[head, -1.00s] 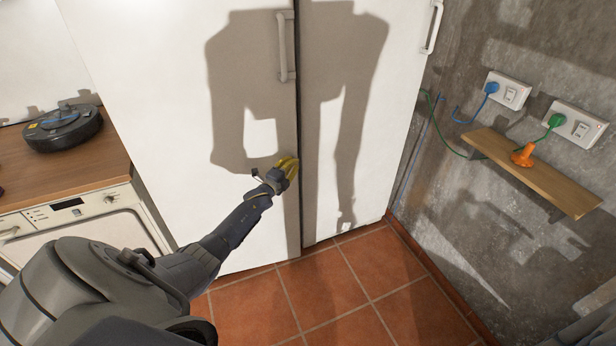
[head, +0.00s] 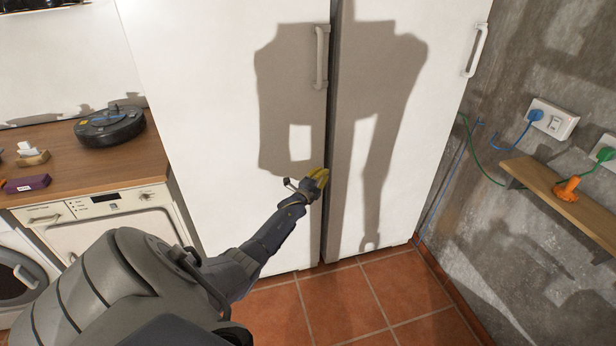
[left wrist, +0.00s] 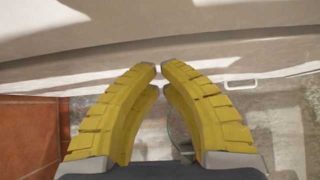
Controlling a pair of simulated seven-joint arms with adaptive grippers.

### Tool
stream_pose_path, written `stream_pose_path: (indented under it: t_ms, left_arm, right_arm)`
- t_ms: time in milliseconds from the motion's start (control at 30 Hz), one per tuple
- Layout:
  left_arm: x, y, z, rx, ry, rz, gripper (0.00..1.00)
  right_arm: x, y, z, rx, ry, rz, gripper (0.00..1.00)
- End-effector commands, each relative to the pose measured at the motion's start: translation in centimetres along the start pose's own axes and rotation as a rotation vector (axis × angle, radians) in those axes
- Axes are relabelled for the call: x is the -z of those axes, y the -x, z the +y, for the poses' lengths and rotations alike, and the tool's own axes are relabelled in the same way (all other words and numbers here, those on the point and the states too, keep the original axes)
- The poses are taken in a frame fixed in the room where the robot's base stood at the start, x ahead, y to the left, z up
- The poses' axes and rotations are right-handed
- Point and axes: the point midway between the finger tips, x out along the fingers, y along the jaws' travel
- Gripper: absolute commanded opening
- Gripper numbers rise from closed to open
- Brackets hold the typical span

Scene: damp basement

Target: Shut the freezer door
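Two tall white doors stand side by side, a left door (head: 210,120) and a right door (head: 415,150), each with a white handle. A narrow dark gap runs between them. I cannot tell from any label which is the freezer door. My left gripper (head: 320,178), with yellow fingers, is at the lower right edge of the left door, below its handle (head: 321,55). In the left wrist view the fingers (left wrist: 160,76) are brought together at the tips with nothing between them. A white door surface (left wrist: 60,30) spans the top of that view. Contact is unclear. My right gripper is out of view.
A wooden counter (head: 85,170) with a robot vacuum (head: 110,127) stands at the left, above a white appliance (head: 110,215). A wooden shelf (head: 560,195) with an orange object (head: 567,187) is on the right wall. The tiled floor (head: 350,300) before the doors is clear.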

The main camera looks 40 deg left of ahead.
Motion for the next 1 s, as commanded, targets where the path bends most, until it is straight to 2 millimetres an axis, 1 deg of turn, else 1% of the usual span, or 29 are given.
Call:
stream_pose_path:
  t_ms: [33,67,100,400,600,800,1000]
  left_arm:
    - [1.3,0.4,0.1,0.001,0.002,0.008,0.0]
    - [1.4,0.8,0.1,0.0,0.0,0.008,0.0]
    - [1.1,1.4,0.1,-0.001,-0.002,0.007,0.0]
    - [1.1,5.7,0.0,-0.001,-0.001,0.006,0.0]
    - [1.2,8.2,0.0,-0.001,0.0,0.006,0.0]
    - [1.2,9.7,0.0,0.0,0.0,0.006,0.0]
    - [1.1,10.3,-0.1,0.0,0.0,0.006,0.0]
  right_arm:
    - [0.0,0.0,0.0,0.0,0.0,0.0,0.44]
    - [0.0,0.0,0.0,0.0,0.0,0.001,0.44]
    - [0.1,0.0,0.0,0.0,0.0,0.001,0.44]
    - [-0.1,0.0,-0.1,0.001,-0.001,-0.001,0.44]
    - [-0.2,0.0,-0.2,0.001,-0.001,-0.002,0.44]
    - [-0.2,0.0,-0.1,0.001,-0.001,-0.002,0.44]
    - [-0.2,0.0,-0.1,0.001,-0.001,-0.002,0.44]
